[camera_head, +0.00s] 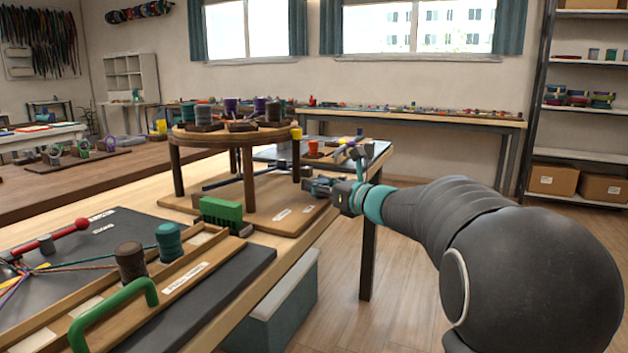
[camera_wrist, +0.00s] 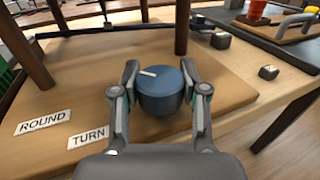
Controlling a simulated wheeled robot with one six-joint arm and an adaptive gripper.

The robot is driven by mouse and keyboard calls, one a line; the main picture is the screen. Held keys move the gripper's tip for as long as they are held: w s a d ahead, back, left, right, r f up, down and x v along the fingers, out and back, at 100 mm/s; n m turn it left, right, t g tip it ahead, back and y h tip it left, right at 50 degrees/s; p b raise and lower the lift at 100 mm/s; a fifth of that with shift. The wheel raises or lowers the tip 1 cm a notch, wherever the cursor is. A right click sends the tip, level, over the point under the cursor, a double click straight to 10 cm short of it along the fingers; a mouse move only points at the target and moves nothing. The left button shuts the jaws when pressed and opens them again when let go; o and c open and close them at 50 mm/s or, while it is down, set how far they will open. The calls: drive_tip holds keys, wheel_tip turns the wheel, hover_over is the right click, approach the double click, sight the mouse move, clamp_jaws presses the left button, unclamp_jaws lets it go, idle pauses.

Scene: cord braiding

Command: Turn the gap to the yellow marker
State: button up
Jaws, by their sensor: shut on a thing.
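A round wooden braiding stand (camera_head: 215,138) on dark legs carries several coloured bobbins around its top. A yellow marker (camera_head: 296,133) sits at its right rim. I cannot make out the gap among the bobbins. Under the stand is a wooden base board (camera_head: 265,205). A blue knob (camera_wrist: 162,92) with a white line on top stands on this board in the wrist view. The white line points to the upper left. My gripper (camera_head: 318,187) is shut on the knob, one finger on each side, as the wrist view shows (camera_wrist: 160,88).
Labels reading ROUND (camera_wrist: 43,121) and TURN (camera_wrist: 88,137) lie left of the knob. Dark stand legs (camera_wrist: 182,27) rise close behind it. A tray with a green handle (camera_head: 115,310) is at front left.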

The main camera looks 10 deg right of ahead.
drive_tip(key=n+g+y+p, duration=0.4)
drive_tip(key=y, duration=0.1)
drive_tip(key=shift+d+r+g+p, duration=0.1)
drive_tip(key=shift+r+g+p, duration=0.1)
drive_tip(key=shift+g+p, duration=0.1)
drive_tip(key=n+g+y+p, duration=0.1)
drive_tip(key=n+g, duration=0.1)
drive_tip(key=g, duration=0.1)
drive_tip(key=shift+f+n+y, duration=0.15)
drive_tip(key=shift+n+y, duration=0.15)
drive_tip(key=shift+n+g+y, duration=0.6)
drive_tip(key=shift+n+g, duration=0.6)
drive_tip(key=shift+g, duration=0.8)
drive_tip(key=o, duration=1.2)
drive_tip(key=shift+d, duration=0.2)
drive_tip(key=shift+c, duration=0.2)
drive_tip(key=shift+a, duration=0.25)
